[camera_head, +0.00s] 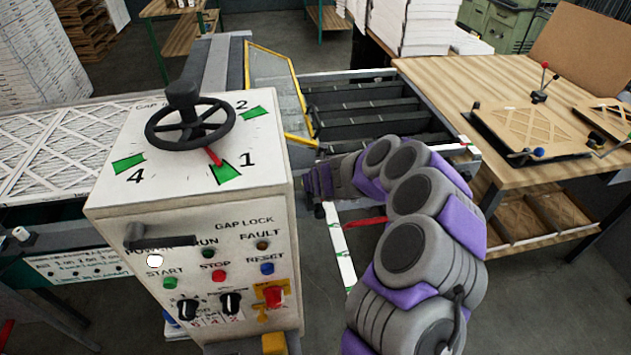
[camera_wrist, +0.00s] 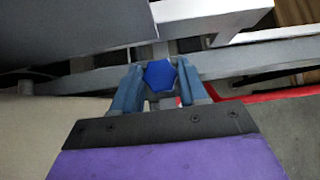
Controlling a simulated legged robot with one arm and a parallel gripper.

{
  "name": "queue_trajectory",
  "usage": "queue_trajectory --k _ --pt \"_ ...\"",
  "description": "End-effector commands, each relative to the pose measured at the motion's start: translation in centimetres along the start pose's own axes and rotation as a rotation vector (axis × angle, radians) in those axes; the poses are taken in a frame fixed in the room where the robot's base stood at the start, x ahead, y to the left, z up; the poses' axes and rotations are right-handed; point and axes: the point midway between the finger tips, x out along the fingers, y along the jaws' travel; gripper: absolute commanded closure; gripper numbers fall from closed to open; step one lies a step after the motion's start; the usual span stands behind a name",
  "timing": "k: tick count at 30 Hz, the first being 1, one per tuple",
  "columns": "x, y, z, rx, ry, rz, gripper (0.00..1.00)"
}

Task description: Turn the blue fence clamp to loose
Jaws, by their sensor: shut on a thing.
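The blue fence clamp (camera_wrist: 160,76) shows in the wrist view as a blue knob with flat sides, in front of a grey metal rail. My gripper (camera_wrist: 159,87) has one finger on each side of the knob and is shut on it. In the head view my arm reaches to the right side of the white control cabinet, and my gripper (camera_head: 318,190) is beside the cabinet's right edge. The clamp cannot be made out in the head view. No loose or tight marking is readable near the knob.
The control cabinet (camera_head: 205,235) with a black handwheel (camera_head: 190,124) stands close on the left. A red bar (camera_head: 364,221) and a white rail (camera_head: 341,245) lie near my gripper. A wooden workbench (camera_head: 440,85) is at right. Open floor shows at lower right.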

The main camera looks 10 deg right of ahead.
Motion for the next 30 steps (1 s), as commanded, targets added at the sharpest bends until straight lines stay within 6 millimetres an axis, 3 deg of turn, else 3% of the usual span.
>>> queue_trajectory --k 11,30 --pt "-0.2 -0.3 0.1 -0.083 0.003 0.084 0.88" --pt "0.0 -1.1 0.4 -0.500 0.003 0.492 0.88"
